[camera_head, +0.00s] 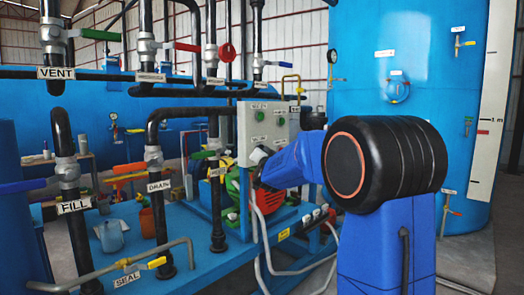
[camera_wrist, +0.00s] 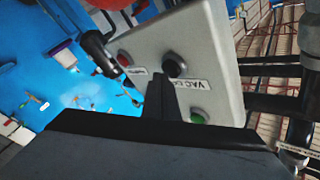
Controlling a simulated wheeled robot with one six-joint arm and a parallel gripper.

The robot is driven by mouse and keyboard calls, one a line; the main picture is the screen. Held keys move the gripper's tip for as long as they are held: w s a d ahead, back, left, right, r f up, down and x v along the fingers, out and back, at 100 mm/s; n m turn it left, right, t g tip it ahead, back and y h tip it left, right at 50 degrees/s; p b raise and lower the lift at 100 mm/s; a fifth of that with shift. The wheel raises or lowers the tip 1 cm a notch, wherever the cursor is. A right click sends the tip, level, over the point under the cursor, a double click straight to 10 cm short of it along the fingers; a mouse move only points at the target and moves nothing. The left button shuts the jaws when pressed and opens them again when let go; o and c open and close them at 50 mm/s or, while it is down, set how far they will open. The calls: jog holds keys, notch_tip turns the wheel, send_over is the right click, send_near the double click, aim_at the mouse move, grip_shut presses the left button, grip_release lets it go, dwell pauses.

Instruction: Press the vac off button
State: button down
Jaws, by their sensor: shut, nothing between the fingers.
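The grey control box (camera_head: 263,122) stands in the middle of the head view, with several small labelled buttons on its face. In the wrist view the box (camera_wrist: 215,50) is close and tilted. It shows a black button (camera_wrist: 174,66), a red button (camera_wrist: 124,58) and a green button (camera_wrist: 200,118). A label (camera_wrist: 190,81) starting with "VAC" lies beside the black button; its end is hard to read. My gripper (camera_wrist: 161,92) is shut and empty, its tip just below the black button in the picture; contact cannot be told. In the head view my gripper (camera_head: 259,164) is at the box's lower part.
Black pipes with valves and labels FILL (camera_head: 74,205) and DRAIN (camera_head: 159,185) stand left of the box. A red and green machine (camera_head: 236,195) sits below it. A large blue tank (camera_head: 420,75) is behind my arm. Grey hoses (camera_head: 262,235) hang below the box.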

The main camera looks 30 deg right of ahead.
jog(key=shift+w+a, duration=0.15)
jog(key=shift+w, duration=0.3)
dwell(0.7)
jog(key=shift+s, duration=0.1)
jog(key=shift+s+d, duration=0.25)
jog(key=shift+s, duration=0.5)
jog(key=s, duration=0.1)
jog(key=s+d, duration=0.1)
jog(key=s, duration=0.2)
jog(key=shift+s+d, duration=0.35)
jog(key=shift+d, duration=0.05)
dwell(0.9)
